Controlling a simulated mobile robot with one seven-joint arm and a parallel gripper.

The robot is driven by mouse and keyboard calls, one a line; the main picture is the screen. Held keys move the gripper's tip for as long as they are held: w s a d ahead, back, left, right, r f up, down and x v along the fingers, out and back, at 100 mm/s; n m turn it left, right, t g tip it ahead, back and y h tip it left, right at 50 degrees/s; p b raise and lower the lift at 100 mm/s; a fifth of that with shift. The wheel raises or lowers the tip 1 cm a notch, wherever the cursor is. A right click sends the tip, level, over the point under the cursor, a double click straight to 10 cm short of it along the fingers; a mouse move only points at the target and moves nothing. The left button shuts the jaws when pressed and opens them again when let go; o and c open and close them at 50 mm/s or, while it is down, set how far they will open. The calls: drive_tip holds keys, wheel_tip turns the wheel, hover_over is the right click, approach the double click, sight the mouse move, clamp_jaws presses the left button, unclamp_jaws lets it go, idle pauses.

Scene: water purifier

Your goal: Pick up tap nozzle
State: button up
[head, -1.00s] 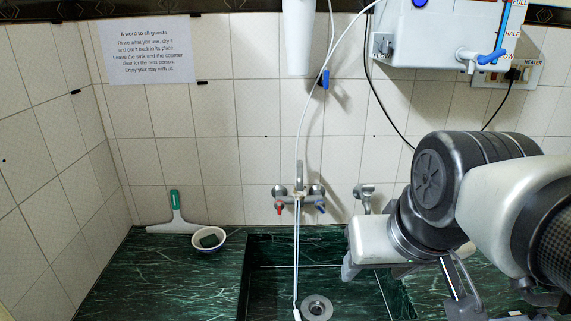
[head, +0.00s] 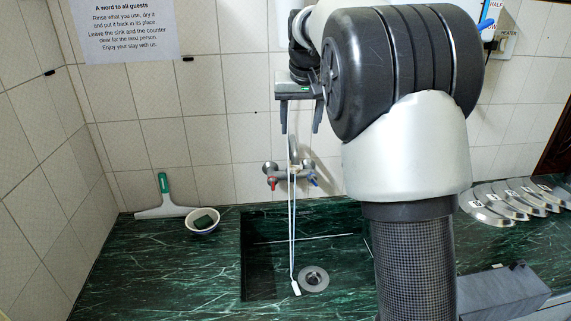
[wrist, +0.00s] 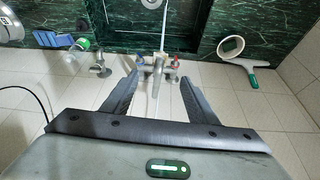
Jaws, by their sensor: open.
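A thin white hose (head: 292,230) hangs down in front of the wall tap (head: 292,174) into the sink. Its small white nozzle end (head: 296,288) lies low in the sink beside the drain, well below my gripper. My gripper (head: 300,131) is open above the tap, its fingers pointing down. In the wrist view, the open fingers of my gripper (wrist: 160,77) frame the tap (wrist: 156,66), and the white hose (wrist: 165,28) runs on toward the sink. The nozzle end is not clear in that view.
The green marble counter (head: 150,265) surrounds the sink (head: 262,275) with its drain (head: 314,278). Several metal plates (head: 512,199) lie at the right. My arm hides the purifier's middle.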

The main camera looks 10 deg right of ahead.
approach(296, 161)
drive_tip(key=x, duration=0.5)
drive_tip(key=shift+p+x, duration=0.8)
drive_tip(key=shift+x, duration=2.05)
drive_tip(key=shift+s, duration=0.1)
drive_tip(key=c, duration=1.1)
drive_tip(key=shift+b, duration=0.3)
